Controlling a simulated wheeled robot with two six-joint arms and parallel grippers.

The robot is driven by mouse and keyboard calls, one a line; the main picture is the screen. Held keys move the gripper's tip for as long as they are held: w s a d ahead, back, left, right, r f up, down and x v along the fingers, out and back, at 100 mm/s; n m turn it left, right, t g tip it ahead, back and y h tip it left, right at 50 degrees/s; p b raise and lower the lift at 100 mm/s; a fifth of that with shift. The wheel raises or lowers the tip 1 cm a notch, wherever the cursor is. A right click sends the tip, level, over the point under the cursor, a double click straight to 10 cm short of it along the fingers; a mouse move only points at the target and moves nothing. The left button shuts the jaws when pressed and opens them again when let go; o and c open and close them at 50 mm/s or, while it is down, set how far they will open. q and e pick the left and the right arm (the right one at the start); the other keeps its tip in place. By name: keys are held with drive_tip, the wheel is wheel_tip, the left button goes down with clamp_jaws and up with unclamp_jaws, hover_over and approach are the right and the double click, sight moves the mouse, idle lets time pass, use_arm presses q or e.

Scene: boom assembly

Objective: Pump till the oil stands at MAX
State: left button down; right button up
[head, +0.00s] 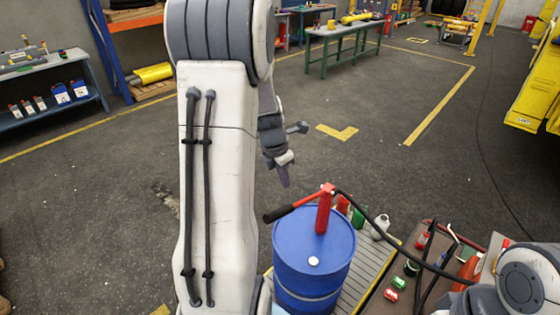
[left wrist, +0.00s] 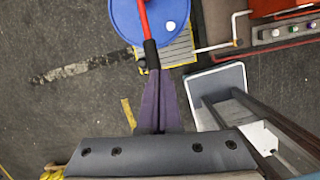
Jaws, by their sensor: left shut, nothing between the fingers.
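A blue drum (head: 298,276) stands in the lower middle of the head view, with a red hand pump (head: 324,210) on top. The pump's lever (head: 300,205) reaches left to a black grip (head: 277,214). My left gripper (head: 285,183) points down, shut and empty, above the lever in the head view. In the left wrist view its closed fingers (left wrist: 156,78) line up with the black grip (left wrist: 151,52); I cannot tell whether they touch it. The drum top (left wrist: 145,18) shows beyond. No oil level or MAX mark is legible. My right gripper is out of view.
A black hose (head: 385,237) runs right from the pump. A tray with cans and tools (head: 408,268) stands right of the drum. A green table (head: 342,40), a left shelf (head: 50,85) and a yellow machine (head: 535,85) stand farther off. The floor between is clear.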

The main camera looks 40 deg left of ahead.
use_arm(q)
drive_tip(key=shift+n, duration=0.9)
drive_tip(key=f+b, duration=0.2)
drive_tip(key=a+f+b, duration=0.1)
drive_tip(key=f+b, duration=0.1)
drive_tip(key=b, duration=0.1)
drive_tip(key=a+f+b, duration=0.1)
drive_tip(key=f+b, duration=0.2)
drive_tip(key=shift+s+a, duration=0.1)
drive_tip(key=shift+s, duration=0.05)
wheel_tip(320, 180, down, 19)
drive_tip(key=b, duration=1.2)
drive_tip(key=w+p+v, duration=0.1)
drive_tip(key=p+v, duration=0.5)
drive_tip(key=p, duration=0.1)
drive_tip(key=w+p+v, duration=0.2)
drive_tip(key=p+v, duration=0.4)
drive_tip(key=p, duration=0.1)
drive_tip(key=w+r+p+v, duration=0.1)
drive_tip(key=p+v, duration=0.6)
drive_tip(key=shift+w+d+p, duration=0.2)
drive_tip(key=shift+d+p, duration=0.1)
drive_tip(key=shift+d, duration=0.1)
drive_tip(key=shift+f, duration=0.15)
